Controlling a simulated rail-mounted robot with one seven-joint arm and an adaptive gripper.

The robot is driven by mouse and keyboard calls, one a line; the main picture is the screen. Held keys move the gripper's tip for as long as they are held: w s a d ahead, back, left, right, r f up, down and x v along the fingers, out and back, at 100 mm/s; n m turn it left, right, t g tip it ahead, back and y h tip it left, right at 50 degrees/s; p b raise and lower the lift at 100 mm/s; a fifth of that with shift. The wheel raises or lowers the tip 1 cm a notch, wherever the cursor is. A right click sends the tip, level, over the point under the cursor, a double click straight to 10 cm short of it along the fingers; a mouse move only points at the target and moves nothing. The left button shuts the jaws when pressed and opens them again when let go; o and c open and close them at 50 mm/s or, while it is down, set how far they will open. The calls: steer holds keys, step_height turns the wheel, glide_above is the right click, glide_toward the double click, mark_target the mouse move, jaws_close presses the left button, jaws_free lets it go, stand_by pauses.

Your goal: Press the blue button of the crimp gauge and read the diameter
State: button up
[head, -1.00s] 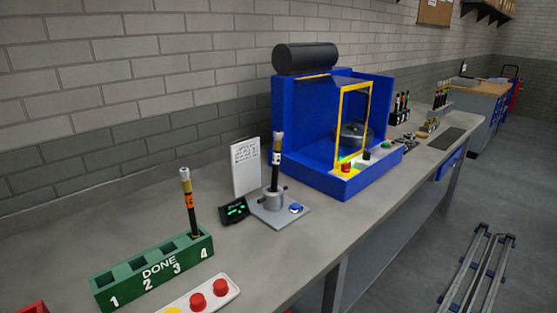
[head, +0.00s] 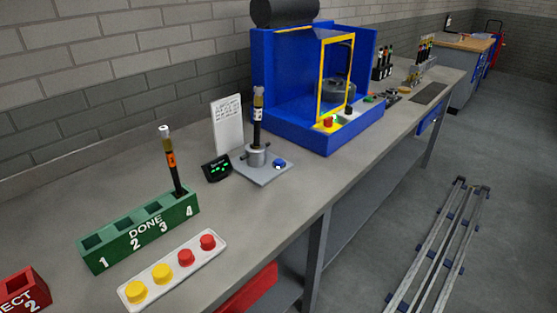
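The crimp gauge (head: 264,167) stands on the bench as a grey plate with a round holder. A black hose with a metal end (head: 257,117) stands upright in the holder. The blue button (head: 279,163) sits on the right part of the plate, with nothing touching it. A small black display (head: 216,168) with green digits is left of the plate; the digits are too small to read. A white card (head: 227,124) with writing stands behind it. My gripper is not in view.
A green DONE rack (head: 140,232) holds a hose in slot 4. A tray (head: 174,268) of yellow and red caps lies in front. A red reject rack (head: 20,291) is at lower left. A blue machine (head: 295,80) with a yellow-framed door stands behind the gauge. Floor rails (head: 440,245) run at right.

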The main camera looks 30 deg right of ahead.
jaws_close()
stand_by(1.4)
